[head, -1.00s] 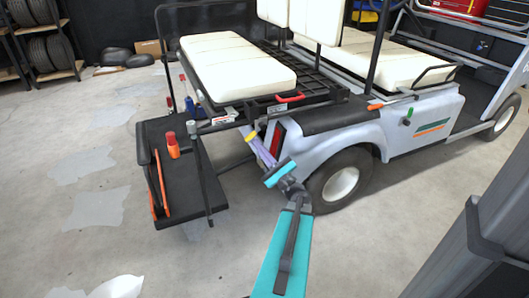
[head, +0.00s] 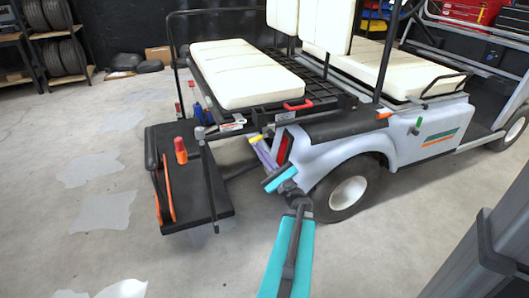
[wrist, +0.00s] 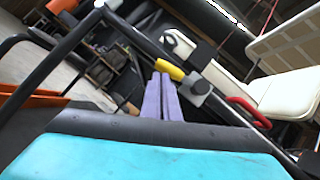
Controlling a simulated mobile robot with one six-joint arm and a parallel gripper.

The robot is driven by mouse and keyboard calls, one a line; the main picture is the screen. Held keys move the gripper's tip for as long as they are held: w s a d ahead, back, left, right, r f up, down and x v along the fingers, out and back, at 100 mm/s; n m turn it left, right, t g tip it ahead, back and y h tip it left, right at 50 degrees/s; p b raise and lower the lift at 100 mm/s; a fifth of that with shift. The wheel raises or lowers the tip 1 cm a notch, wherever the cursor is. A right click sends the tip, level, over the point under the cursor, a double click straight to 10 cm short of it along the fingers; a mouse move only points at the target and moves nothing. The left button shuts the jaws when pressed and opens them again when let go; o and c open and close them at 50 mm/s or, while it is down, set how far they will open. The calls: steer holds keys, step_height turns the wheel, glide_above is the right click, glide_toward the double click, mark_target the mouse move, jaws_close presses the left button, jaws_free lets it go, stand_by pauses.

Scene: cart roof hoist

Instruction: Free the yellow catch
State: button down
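The yellow catch (head: 255,139) is a short bar at the rear corner of the cart, below the seat deck. In the wrist view the yellow catch (wrist: 169,69) slants beside a grey block on a dark rail. My gripper (head: 261,146) has purple fingers and reaches up to the catch from below. In the wrist view my gripper (wrist: 161,76) has its fingers side by side with only a thin gap, tips at the catch's left part. They look shut with nothing visible between them. Whether the tips touch the catch cannot be told.
A white rear seat (head: 245,75) and a red handle (head: 298,105) lie above the catch. A black footboard (head: 205,200) with a red-orange knob (head: 181,150) stands to the left. The cart's rear wheel (head: 347,192) is to the right. Open floor lies at left.

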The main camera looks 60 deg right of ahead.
steer(key=shift+a, duration=0.1)
steer(key=shift+f, duration=0.1)
steer(key=s+a+f, duration=0.4)
steer(key=s+f, duration=0.4)
steer(key=f, duration=0.1)
steer(key=shift+s+b, duration=0.15)
steer(key=shift+b, duration=0.25)
stand_by(0.6)
steer(key=shift+f, duration=0.1)
